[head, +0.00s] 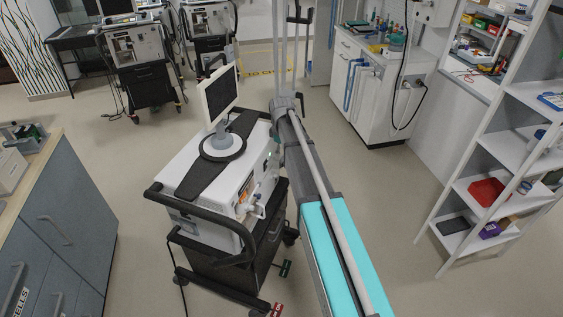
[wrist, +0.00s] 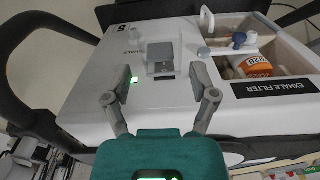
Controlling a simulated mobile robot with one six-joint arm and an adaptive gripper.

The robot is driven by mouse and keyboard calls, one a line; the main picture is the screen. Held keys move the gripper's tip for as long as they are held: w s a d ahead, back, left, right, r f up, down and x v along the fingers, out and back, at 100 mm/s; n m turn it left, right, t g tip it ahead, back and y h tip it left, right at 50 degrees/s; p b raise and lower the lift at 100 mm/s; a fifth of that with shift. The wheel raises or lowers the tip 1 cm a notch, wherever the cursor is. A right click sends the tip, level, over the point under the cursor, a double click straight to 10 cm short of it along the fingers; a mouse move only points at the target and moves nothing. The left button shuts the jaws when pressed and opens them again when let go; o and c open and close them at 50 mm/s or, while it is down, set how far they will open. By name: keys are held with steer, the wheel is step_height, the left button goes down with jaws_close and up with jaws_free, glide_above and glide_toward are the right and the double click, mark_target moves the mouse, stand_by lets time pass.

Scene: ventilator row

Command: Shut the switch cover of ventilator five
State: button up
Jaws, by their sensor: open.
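Ventilator five (head: 205,165) stands on its dark cart in the middle of the head view, with its screen on top. Its white side panel (wrist: 100,95) fills the wrist view and bears a "5" label. A small grey switch cover (wrist: 161,52) is on this panel, with a darker part below it. It looks raised, but I cannot tell its angle surely. My gripper (wrist: 163,78) is open and empty, its fingertips either side of the cover's lower part, apart from it as far as I can see. A green light (wrist: 133,80) shows beside the left fingertip.
The cart's black handle (head: 200,228) curves around the near side.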

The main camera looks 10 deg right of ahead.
mark_target(282, 156)
steer(key=shift+f+b, duration=1.2)
steer(key=shift+f, duration=0.3)
jaws_close()
